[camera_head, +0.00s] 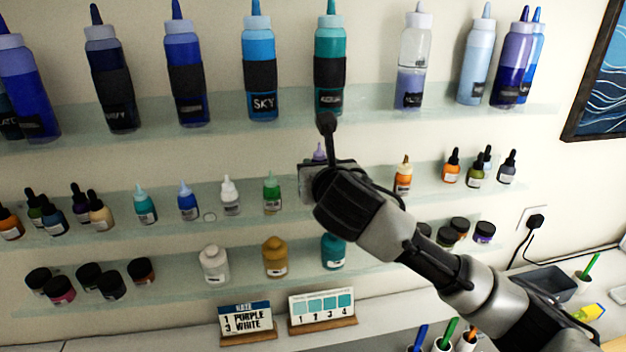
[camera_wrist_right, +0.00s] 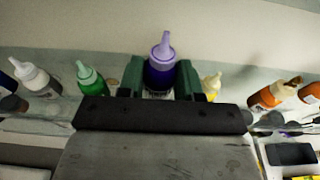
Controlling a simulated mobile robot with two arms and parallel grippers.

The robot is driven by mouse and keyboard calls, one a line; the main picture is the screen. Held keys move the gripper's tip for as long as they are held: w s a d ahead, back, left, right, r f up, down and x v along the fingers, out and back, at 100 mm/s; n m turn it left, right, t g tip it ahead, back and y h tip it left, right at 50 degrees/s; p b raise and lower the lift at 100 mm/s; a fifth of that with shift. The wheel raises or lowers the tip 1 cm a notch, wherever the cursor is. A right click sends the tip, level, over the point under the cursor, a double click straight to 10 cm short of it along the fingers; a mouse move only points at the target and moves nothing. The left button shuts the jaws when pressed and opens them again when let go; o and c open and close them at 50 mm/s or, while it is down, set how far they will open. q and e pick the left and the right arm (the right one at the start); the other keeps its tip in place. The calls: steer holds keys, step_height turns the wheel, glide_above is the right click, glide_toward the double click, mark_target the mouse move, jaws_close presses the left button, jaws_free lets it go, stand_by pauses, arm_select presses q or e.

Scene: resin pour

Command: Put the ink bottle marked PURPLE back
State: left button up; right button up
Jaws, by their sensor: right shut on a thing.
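A small ink bottle with a dark purple body and a lilac nozzle (camera_wrist_right: 160,73) is between the fingers of my right gripper (camera_wrist_right: 160,82), which is shut on it. The bottle looks upright in the right wrist view; its label cannot be read. In the head view only its lilac tip (camera_head: 319,152) shows above my right gripper (camera_head: 318,182), which is at the middle glass shelf (camera_head: 335,192), between a green bottle (camera_head: 271,194) and an orange bottle (camera_head: 403,177). I cannot tell whether the bottle's base touches the shelf. My left gripper is out of view.
White (camera_head: 230,196) and blue (camera_head: 188,202) bottles stand left of the green one. A yellow bottle (camera_wrist_right: 211,84) is close to the right finger. Large bottles line the upper shelf (camera_head: 222,116); jars fill the lower. A recipe card (camera_head: 246,318) reads 1 PURPLE, 3 WHITE.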

steer(key=shift+w+a+f, duration=0.45)
steer(key=shift+w+a, duration=0.05)
steer(key=shift+a, duration=0.15)
step_height(320, 180, down, 3)
steer(key=shift+f+p, duration=0.1)
steer(key=shift+p, duration=0.95)
steer(key=shift+f, duration=0.45)
steer(key=shift+f, duration=0.1)
steer(key=o, duration=0.9)
steer(key=shift+s, duration=0.1)
